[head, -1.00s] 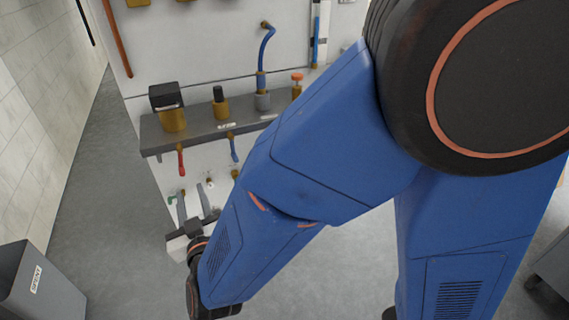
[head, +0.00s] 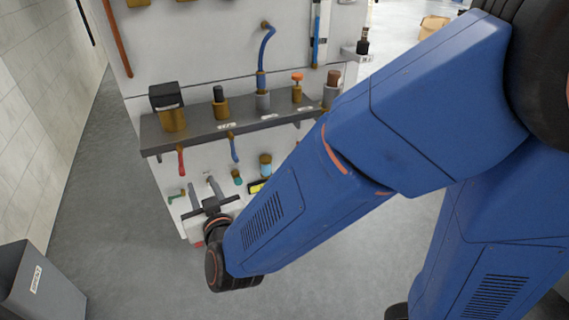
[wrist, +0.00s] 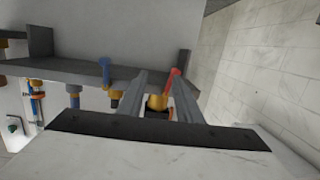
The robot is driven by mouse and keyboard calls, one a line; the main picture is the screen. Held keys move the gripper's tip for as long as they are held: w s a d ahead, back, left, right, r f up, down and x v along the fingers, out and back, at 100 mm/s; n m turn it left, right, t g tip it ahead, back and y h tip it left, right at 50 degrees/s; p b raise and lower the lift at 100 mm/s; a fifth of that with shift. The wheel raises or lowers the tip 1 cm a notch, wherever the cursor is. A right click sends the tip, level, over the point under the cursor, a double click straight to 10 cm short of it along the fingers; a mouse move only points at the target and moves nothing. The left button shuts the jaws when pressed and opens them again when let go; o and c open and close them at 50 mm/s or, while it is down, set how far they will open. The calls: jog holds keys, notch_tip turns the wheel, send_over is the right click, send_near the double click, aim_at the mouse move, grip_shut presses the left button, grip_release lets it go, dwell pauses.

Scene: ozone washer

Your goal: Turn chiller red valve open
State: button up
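The red valve handle (head: 181,160) hangs under the grey shelf at the left of the panel in the head view. In the wrist view the red handle (wrist: 172,80) stands on a brass fitting (wrist: 157,102) and shows between my two fingers, closer to the right one. My gripper (head: 203,186) is below and a little right of the red handle in the head view. It is open, and its fingers (wrist: 157,78) stand apart with nothing held. A gap to the handle shows in the head view.
The grey shelf (head: 204,128) above carries brass fittings. A grey bin (head: 38,290) stands at lower left. The floor (head: 105,190) left of the panel is clear.

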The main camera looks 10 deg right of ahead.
jog(key=w+d+r+g, duration=0.1)
jog(key=d+r+g, duration=0.1)
jog(key=d, duration=0.8)
jog(key=w+d+r+m+g, duration=0.1)
jog(key=d+g, duration=0.3)
jog(key=d, duration=0.6)
jog(key=shift+w+d+r, duration=0.3)
jog(key=shift+r, duration=0.25)
